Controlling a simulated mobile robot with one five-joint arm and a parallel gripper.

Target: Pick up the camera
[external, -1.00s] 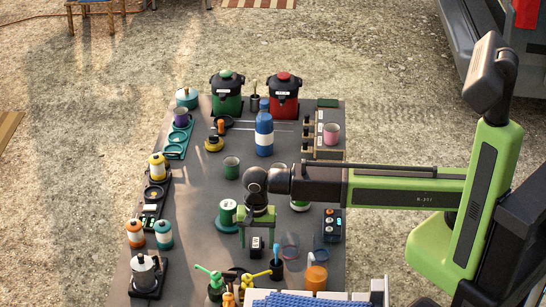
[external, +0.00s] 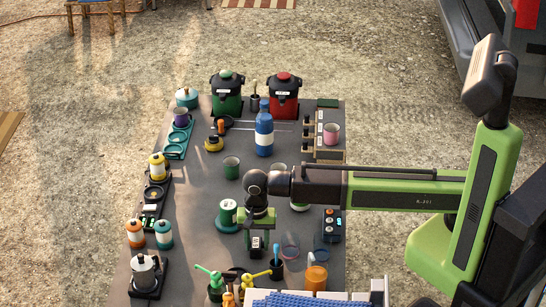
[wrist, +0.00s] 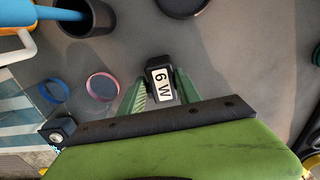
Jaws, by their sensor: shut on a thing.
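The camera, a small black box with a white label marked in black, is between the green fingers of my gripper (wrist: 160,86). The camera also shows in the external view (external: 257,249), near the front middle of the dark table (external: 215,180). My gripper (external: 257,240) points down with its fingers closed against the camera's two sides. In the wrist view the camera's labelled face (wrist: 163,86) is clear, and its lower part is hidden by the gripper. I cannot tell whether it touches the table.
A dark cup with a blue-handled brush (external: 276,267) stands just right of the camera. Two thin rings (external: 290,247) lie beside it. A green-and-white spool (external: 227,213) stands to the left. A black control box (external: 332,226) is to the right.

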